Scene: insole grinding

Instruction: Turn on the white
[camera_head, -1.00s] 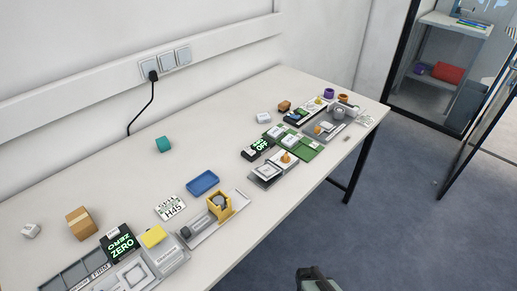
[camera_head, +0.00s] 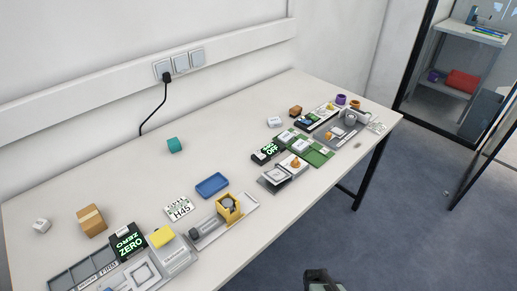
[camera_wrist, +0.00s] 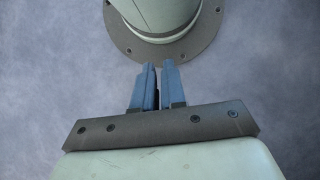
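The task line names only "the white", so I cannot tell which white thing it means. White wall switches (camera_head: 188,60) sit on the wall rail, with a black plug and cord at their left socket. A white-and-grey device (camera_head: 170,258) with a yellow block on it stands at the near left of the table. Another white device with an orange knob (camera_head: 295,163) stands near the front edge at mid-table. My gripper (camera_wrist: 159,66) shows in the wrist view, its two blue fingers close together with a narrow gap. It holds nothing visible and is over the floor.
The table's back middle is clear.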

